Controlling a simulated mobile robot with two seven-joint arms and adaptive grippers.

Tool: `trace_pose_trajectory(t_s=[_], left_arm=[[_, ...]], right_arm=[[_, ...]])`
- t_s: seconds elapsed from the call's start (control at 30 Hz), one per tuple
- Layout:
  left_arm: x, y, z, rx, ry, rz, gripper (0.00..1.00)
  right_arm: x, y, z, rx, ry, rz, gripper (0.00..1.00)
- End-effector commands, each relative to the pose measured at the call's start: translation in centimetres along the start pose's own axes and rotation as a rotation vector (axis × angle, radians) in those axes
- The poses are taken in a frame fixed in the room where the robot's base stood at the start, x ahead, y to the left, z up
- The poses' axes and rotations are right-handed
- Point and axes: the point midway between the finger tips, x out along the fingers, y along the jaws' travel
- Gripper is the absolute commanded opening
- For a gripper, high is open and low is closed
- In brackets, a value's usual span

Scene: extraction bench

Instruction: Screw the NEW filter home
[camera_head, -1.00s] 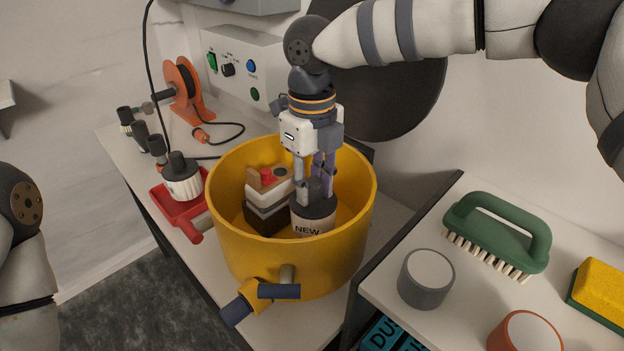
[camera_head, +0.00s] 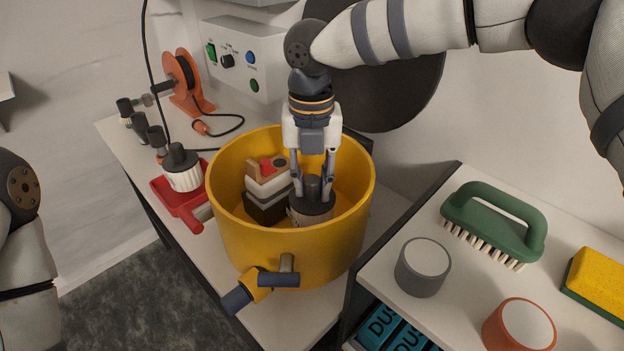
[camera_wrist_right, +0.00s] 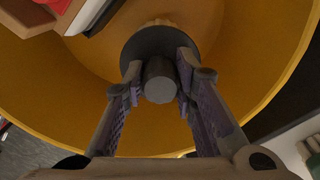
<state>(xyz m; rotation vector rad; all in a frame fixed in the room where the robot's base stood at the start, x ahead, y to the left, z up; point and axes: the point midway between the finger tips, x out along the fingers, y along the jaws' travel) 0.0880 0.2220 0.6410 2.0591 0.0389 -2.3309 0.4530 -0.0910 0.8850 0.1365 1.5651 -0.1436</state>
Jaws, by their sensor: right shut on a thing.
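The NEW filter (camera_head: 308,218) stands inside the yellow drum (camera_head: 240,231), a pale body under a dark cap with a grey knob on top. Its label is not readable now. My right gripper (camera_head: 313,190) points straight down into the drum and is shut on the filter's knob. In the right wrist view, the fingers of my gripper (camera_wrist_right: 160,84) lie on either side of the knob (camera_wrist_right: 161,88), above the dark cap (camera_wrist_right: 152,45). The filter's seat is hidden. My left gripper is out of view.
A brown, white and black block with a red top (camera_head: 267,188) stands beside the filter in the drum. Left is a red tray (camera_head: 184,207) holding a ribbed filter (camera_head: 183,171). On the right shelf are a green brush (camera_head: 494,224), two round pots and a yellow sponge (camera_head: 600,279).

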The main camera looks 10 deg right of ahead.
Motion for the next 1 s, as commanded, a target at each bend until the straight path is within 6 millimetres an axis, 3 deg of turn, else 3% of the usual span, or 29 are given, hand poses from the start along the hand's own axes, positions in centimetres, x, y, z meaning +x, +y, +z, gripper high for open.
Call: trace_pose_trajectory(t_s=[0.23, 0.27, 0.33, 0.67, 0.77, 1.0], left_arm=[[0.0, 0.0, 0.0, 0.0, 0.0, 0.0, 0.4], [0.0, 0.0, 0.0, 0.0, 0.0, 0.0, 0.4], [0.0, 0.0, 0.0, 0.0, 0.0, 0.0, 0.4], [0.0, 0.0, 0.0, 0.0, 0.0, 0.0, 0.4], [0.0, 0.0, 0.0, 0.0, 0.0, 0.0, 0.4], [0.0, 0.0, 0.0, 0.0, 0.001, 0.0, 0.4]], right_arm=[[-0.1, 0.2, -0.1, 0.052, 0.001, 0.004, 0.0], [-0.1, 0.2, -0.1, 0.052, 0.001, 0.004, 0.32], [-0.1, 0.2, -0.1, 0.051, 0.001, 0.004, 0.48], [-0.3, 0.1, -0.1, 0.05, 0.001, 0.003, 0.49], [-1.9, 0.1, 0.0, 0.051, -0.003, 0.004, 0.49], [-8.4, 0.2, 0.0, 0.052, -0.003, 0.006, 0.49]])
